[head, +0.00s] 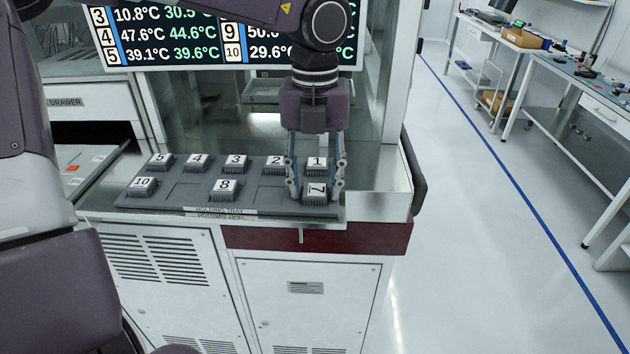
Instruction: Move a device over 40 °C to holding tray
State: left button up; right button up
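The grey holding tray (190,192), labelled on its front edge, carries numbered finned devices. Devices 5 (160,160), 4 (196,161), 3 (235,162), 2 (273,163) and 1 (316,164) form the back row. Device 10 (142,185), device 8 (225,187) and device 7 (315,189) are in the front row. My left gripper (316,192) points down with a finger on each side of device 7. I cannot tell whether the fingers press it; it appears level with its row. My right gripper is not in view.
The display (130,35) shows 47.6/44.6 °C for 4 and 39.1/39.6 °C for 5; my arm hides part of it. An open drawer (85,165) is at left. Clear floor (470,230) and workbenches (585,85) lie to the right. The tray has empty places in the front row.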

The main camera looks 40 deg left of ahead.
pick_arm(q)
jog(key=shift+r, duration=0.1)
dwell(0.5)
jog(key=shift+r+p, duration=0.5)
jog(key=shift+r, duration=0.45)
jog(key=o, duration=0.6)
jog(key=shift+c, duration=0.2)
notch_tip(320, 180, up, 12)
